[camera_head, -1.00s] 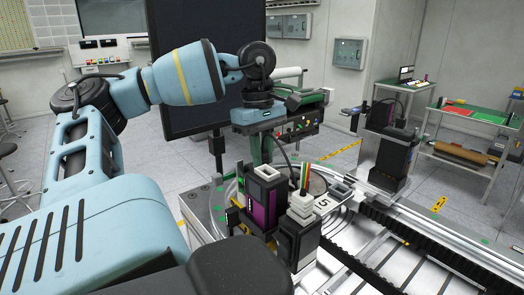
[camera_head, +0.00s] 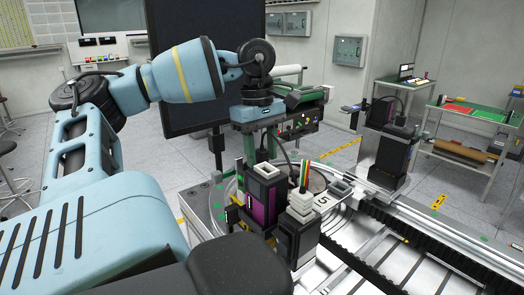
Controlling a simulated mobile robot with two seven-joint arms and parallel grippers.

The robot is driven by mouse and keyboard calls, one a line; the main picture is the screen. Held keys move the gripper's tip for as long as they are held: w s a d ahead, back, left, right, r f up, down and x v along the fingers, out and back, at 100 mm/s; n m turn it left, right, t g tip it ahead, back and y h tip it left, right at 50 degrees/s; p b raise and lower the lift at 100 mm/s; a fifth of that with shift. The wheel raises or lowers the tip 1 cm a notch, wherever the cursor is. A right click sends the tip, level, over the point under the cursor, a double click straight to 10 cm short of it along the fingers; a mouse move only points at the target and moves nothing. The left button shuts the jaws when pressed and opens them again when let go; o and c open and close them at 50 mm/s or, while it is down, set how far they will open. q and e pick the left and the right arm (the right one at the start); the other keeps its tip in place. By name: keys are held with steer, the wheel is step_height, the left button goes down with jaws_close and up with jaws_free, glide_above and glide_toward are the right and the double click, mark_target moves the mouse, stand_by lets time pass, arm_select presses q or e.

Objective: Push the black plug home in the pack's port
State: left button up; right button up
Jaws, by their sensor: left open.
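The pack (camera_head: 264,195), a black block with a purple side panel, stands upright at the middle of the bench. My left gripper (camera_head: 257,155) hangs from the blue wrist directly above and behind the pack, with its green fingers spread apart. A black cable (camera_head: 284,145) curves down from beside the gripper towards the pack's right side. The black plug and the port cannot be told apart at this size, so I cannot tell how deep the plug sits. My right gripper is not in view.
A black unit with a white stepped top (camera_head: 300,215) stands close to the pack's right. A rail track (camera_head: 400,230) runs along the right. A dark monitor (camera_head: 180,60) stands behind my left arm.

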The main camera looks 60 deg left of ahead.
mark_target(262, 149)
arm_select(q)
steer(key=r, duration=0.2)
steer(key=r+b, duration=0.1)
steer(key=shift+w+a+r, duration=0.1)
steer(key=shift+a, duration=0.15)
step_height(262, 149, up, 3)
steer(key=shift+a+r+b, duration=0.15)
steer(key=shift+r+b, duration=0.05)
steer(key=shift+b, duration=0.1)
steer(key=shift+r, duration=0.45)
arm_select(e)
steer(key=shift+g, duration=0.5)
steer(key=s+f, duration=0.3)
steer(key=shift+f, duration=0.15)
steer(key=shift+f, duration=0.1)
